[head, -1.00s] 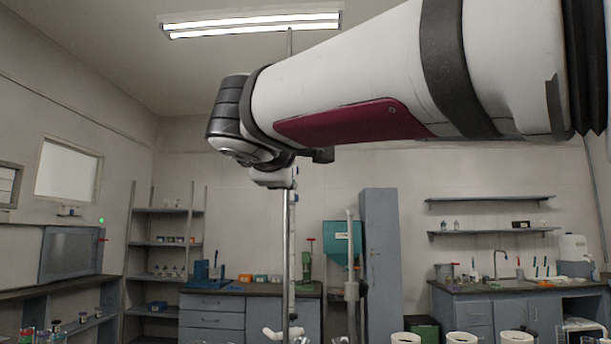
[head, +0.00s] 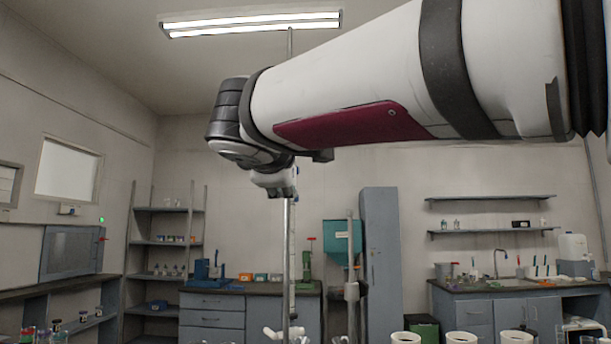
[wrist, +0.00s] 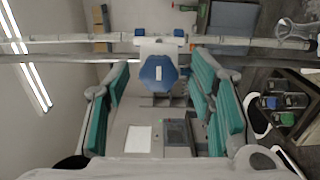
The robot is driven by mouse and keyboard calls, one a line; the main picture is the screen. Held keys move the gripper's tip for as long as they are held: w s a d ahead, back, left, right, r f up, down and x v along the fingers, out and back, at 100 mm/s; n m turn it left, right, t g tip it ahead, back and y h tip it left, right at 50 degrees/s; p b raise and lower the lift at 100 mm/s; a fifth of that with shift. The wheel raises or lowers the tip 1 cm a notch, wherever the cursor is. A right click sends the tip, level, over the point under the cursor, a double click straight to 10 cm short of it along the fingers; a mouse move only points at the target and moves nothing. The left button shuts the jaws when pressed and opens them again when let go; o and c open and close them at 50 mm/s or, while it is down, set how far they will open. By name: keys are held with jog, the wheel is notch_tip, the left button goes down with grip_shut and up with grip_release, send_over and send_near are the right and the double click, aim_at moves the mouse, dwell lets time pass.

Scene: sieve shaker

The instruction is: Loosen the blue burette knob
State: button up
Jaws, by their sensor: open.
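The blue burette knob (wrist: 158,73) is in the upper middle of the wrist view, on a white fitting (wrist: 160,46) on the pale burette tube (wrist: 95,40), which runs across the picture. My gripper (wrist: 161,80) is open, with one teal-padded finger on each side of the knob. The knob lies between the fingertips, with a gap on both sides. In the head view, the wrist end of my arm is above and beside the upright burette (head: 292,245); I cannot make out the blue knob there.
A metal rod (head: 285,265) stands beside the burette, with a white clamp (head: 284,333) low on it. White containers (head: 463,338) stand at the lower right. In the wrist view, a glass flask (wrist: 296,30) and several dark-lidded jars (wrist: 297,101) are at the right.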

jog(key=shift+s, duration=0.1)
jog(key=s, duration=1.1)
jog(key=shift+s+a, duration=0.25)
jog(key=shift+s, duration=0.15)
